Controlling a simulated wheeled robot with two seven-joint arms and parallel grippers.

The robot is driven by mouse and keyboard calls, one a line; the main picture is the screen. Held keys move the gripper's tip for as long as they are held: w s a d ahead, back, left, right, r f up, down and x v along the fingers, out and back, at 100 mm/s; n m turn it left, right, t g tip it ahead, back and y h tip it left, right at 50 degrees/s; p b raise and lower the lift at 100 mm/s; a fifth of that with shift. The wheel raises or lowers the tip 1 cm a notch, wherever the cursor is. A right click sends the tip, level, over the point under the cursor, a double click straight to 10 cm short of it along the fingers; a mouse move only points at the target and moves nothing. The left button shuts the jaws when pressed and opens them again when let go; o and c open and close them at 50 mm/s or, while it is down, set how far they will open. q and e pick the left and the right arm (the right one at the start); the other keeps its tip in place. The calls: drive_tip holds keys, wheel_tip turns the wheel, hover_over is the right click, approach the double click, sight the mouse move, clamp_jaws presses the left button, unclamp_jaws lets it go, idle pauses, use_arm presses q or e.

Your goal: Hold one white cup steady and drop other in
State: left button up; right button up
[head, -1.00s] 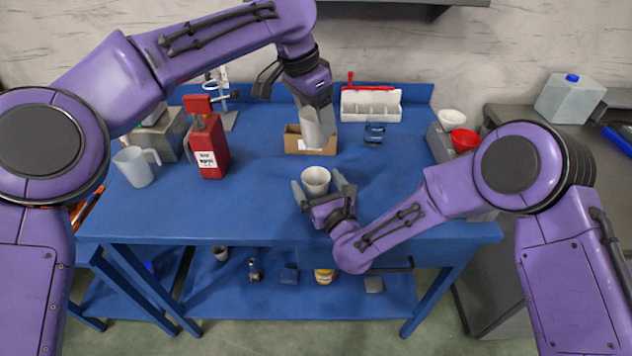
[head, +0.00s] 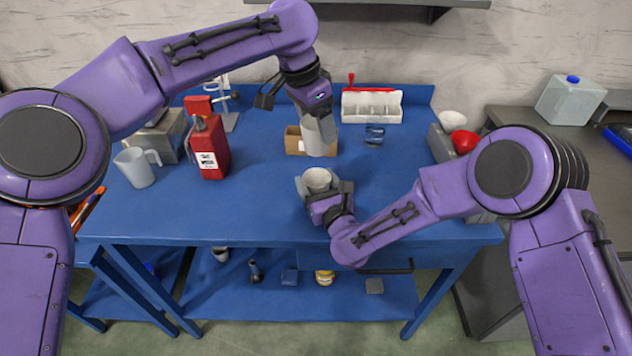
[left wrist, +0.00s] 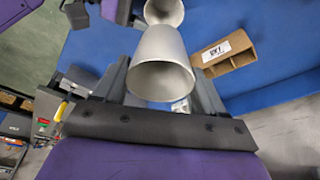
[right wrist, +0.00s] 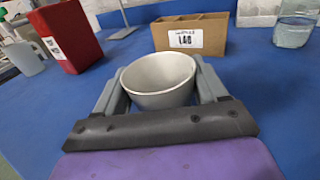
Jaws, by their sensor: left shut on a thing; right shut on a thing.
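One white cup (head: 319,180) stands upright on the blue table (head: 240,205), with its open mouth up. My right gripper (head: 323,184) is shut on it from the front; the right wrist view shows this cup (right wrist: 158,82) between the fingers. A second white cup (head: 319,138) is in my left gripper (head: 316,118), held in the air above and behind the first cup. In the left wrist view the held cup (left wrist: 160,65) has its mouth toward my wrist, and the first cup (left wrist: 165,12) shows just beyond its far end.
A cardboard box (head: 294,142) stands behind the cups, partly hidden by the left-held cup. A red can (head: 210,152) and a white jug (head: 134,166) are at the left.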

sight(302, 121)
use_arm(q)
wheel_tip(302, 121, down, 10)
idle(1.1)
drive_tip(key=o, duration=1.1)
drive_tip(key=v, duration=1.2)
drive_tip(key=shift+a, duration=0.1)
use_arm(e)
drive_tip(key=o, duration=1.1)
drive_tip(key=shift+c, duration=0.2)
use_arm(q)
drive_tip(key=shift+f, duration=0.1)
use_arm(e)
drive_tip(key=v, duration=1.2)
